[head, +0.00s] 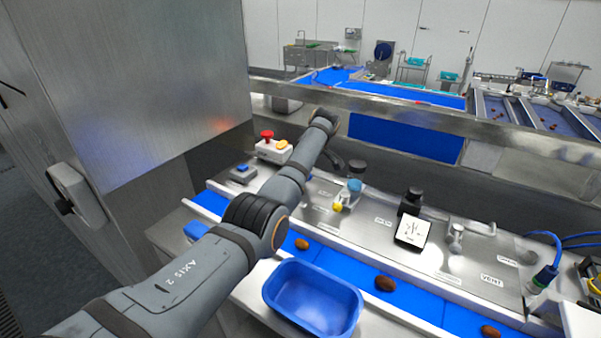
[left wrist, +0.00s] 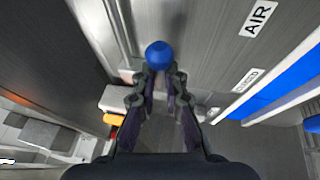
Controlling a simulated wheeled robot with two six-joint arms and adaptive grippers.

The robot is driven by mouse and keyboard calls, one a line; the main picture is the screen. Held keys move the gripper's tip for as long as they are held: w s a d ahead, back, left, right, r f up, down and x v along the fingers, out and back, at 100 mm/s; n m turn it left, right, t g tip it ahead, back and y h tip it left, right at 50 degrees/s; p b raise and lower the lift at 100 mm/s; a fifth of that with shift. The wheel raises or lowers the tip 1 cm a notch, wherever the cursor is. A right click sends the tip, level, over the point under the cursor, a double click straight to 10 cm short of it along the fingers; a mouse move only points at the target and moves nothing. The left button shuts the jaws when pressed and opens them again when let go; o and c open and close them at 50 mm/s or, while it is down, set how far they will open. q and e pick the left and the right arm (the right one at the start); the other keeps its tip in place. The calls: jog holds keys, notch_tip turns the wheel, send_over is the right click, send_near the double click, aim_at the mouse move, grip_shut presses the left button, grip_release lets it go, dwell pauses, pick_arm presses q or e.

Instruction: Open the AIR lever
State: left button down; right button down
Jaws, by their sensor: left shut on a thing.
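The AIR lever's round blue knob (left wrist: 159,55) shows in the left wrist view, near the upper middle. My left gripper (left wrist: 160,72) is shut on this knob, with a fingertip on each side of it. The rest of the lever is hidden. A white AIR label (left wrist: 258,17) is on the grey metal panel to the right of the knob, and a smaller label (left wrist: 248,80) that seems to read CLOSED lies below it. In the head view my left arm reaches over the panel and hides the knob and fingertips. My right gripper is in neither view.
A white box with a red button (head: 267,135) stands behind my left arm. A blue tub (head: 300,330) and a blue belt (head: 345,278) with dates are in front.

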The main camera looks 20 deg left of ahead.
pick_arm(q)
jog(key=shift+s+d+f, duration=0.15)
jog(key=shift+d+f, duration=0.25)
jog(key=shift+f, duration=0.1)
jog(key=c, duration=1.5)
grip_release()
jog(key=o, duration=0.3)
jog(key=shift+d+r, duration=0.2)
jog(key=shift+d, duration=0.05)
jog(key=shift+o, duration=0.2)
jog(key=shift+w+d+r, duration=0.1)
jog(key=shift+w+d, duration=0.1)
jog(key=shift+a+r, duration=0.15)
jog(key=shift+a, duration=0.05)
jog(key=shift+s+r, duration=0.1)
jog(key=shift+r, duration=0.25)
jog(key=v, duration=1.1)
jog(key=shift+d, duration=0.3)
